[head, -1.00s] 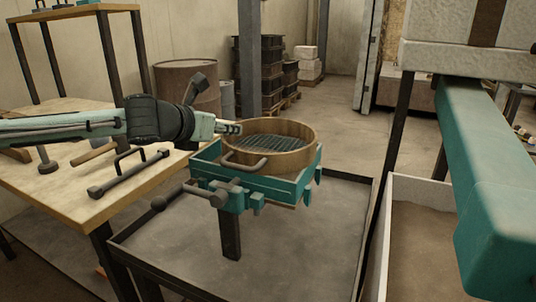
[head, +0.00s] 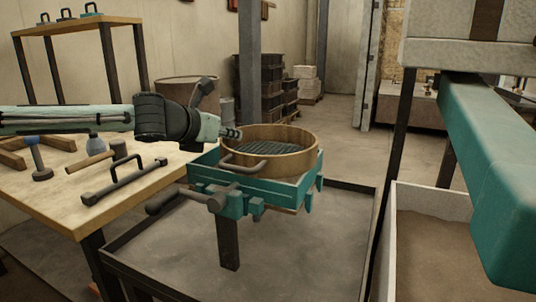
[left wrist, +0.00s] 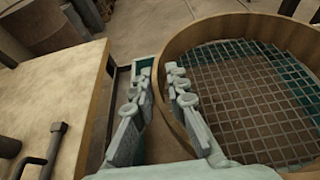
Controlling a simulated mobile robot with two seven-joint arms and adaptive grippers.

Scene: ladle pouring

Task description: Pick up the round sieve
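The round sieve (head: 290,160) has a wooden rim and a wire mesh. It sits level in a teal square frame (head: 285,185) on a stand, with a dark bar handle (head: 245,166) at its near left side. My left gripper (head: 236,133) is at the sieve's left rim. In the left wrist view my left gripper (left wrist: 156,85) has its fingers apart, with the right finger over the sieve's rim (left wrist: 167,62) and the left finger outside it. I cannot tell whether the fingers touch the rim. My right gripper is not in view.
A wooden table (head: 60,200) with tools and a bar-handled piece (head: 125,180) stands left. A low dark-edged tray (head: 300,250) lies under the stand. A pale sand-filled bin (head: 430,200) and a large teal beam (head: 500,180) are at the right.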

